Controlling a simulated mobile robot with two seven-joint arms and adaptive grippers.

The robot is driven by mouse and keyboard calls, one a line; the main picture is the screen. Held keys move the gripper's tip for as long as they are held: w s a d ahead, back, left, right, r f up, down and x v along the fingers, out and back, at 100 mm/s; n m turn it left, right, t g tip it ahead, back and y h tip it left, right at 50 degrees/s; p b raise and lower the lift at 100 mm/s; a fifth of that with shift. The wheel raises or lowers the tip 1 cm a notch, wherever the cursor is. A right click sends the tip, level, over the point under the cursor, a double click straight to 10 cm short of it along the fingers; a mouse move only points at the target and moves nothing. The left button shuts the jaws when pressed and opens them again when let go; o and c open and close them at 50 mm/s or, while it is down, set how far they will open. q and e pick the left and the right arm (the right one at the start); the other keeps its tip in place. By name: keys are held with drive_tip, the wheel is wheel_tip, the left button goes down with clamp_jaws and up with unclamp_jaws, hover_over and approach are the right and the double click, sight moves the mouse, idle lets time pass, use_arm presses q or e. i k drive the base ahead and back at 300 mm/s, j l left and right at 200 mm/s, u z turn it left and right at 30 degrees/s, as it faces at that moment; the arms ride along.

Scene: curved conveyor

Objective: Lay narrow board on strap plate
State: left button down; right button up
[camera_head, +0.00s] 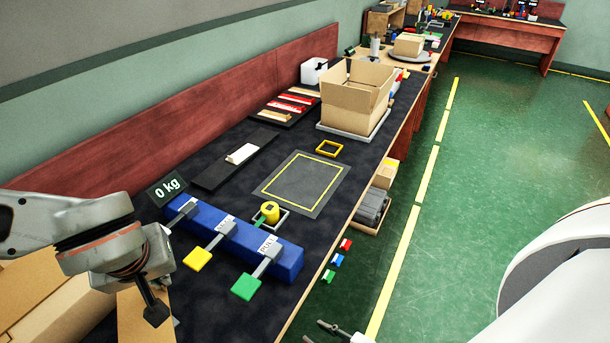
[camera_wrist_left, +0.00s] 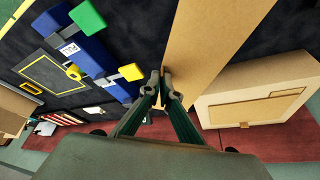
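The black strip (camera_head: 215,175) with a white block (camera_head: 241,153) on it may be the strap plate; I cannot be sure. Narrow boards, tan, red and white, (camera_head: 290,103) lie on a black rack at the back. A flat tan panel (camera_wrist_left: 220,35) runs under my left gripper (camera_wrist_left: 162,78) in the left wrist view; I cannot tell whether it is a board or a carton flap. My left gripper (camera_head: 155,312) points down at the lower left, its fingertips almost together, with no clearly held object. My right gripper (camera_head: 318,332) shows at the bottom edge, fingers apart and empty.
A blue block with levers (camera_head: 205,216) stands before the yellow-outlined mat (camera_head: 303,183). An open carton (camera_head: 357,90) stands behind, and a closed carton (camera_wrist_left: 255,95) beside the left gripper. A red wall panel (camera_head: 100,152) borders the table. The mat is clear.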

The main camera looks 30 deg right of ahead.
sight(304, 179)
drive_tip(key=i+l, duration=0.15)
drive_tip(key=l, duration=0.2)
drive_tip(key=i+l, duration=0.2)
drive_tip(key=l, duration=0.2)
drive_tip(key=i+l, duration=0.15)
drive_tip(key=l, duration=0.2)
drive_tip(key=i+l, duration=0.2)
drive_tip(key=l, duration=0.2)
drive_tip(key=i+l, duration=0.15)
drive_tip(key=l, duration=0.2)
drive_tip(key=i+l, duration=0.2)
drive_tip(key=l, duration=0.15)
drive_tip(key=i+l, duration=0.15)
drive_tip(key=l, duration=0.25)
